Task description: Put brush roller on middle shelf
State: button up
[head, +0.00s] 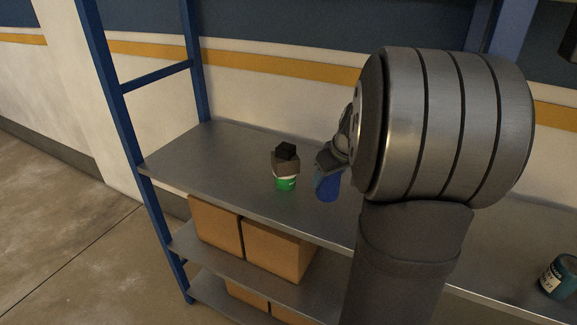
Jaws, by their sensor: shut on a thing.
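My gripper (331,160) is small in the head view and partly hidden behind my wrist. It appears shut on a blue cylindrical thing (327,186), probably the brush roller, which hangs roughly upright below it. The blue thing is over the highest visible metal shelf (215,160); I cannot tell whether it touches the surface. Two lower shelves show under this one, the nearer of them (322,292) carrying boxes. The fingertips are not clear.
Cardboard boxes (278,252) fill part of the shelf below. A teal can (558,275) is at far right. Blue posts (122,115) bound the left end. The shelf's left part is clear.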

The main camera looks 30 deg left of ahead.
jog(key=w+a+r+m+t+h, duration=0.1)
jog(key=w+a+r+m, duration=0.3)
jog(key=w, duration=0.4)
jog(key=w+a+r+m+t+h, duration=0.1)
jog(key=w+a+r+m, duration=0.2)
jog(key=w+a, duration=0.35)
jog(key=s+a+n+g+y, duration=0.1)
jog(key=s+a+n, duration=0.3)
jog(key=s+a, duration=0.85)
jog(key=shift+s+a+f, duration=0.45)
jog(key=shift+a+f, duration=1.45)
jog(key=shift+a, duration=0.2)
jog(key=shift+s+a+f, duration=0.4)
jog(key=shift+a+f, duration=1.5)
jog(key=shift+a, duration=0.2)
jog(key=shift+s+a+f, duration=0.45)
jog(key=shift+a+f, duration=1.45)
jog(key=shift+a, duration=0.2)
jog(key=shift+f, duration=0.1)
jog(key=o, duration=1.1)
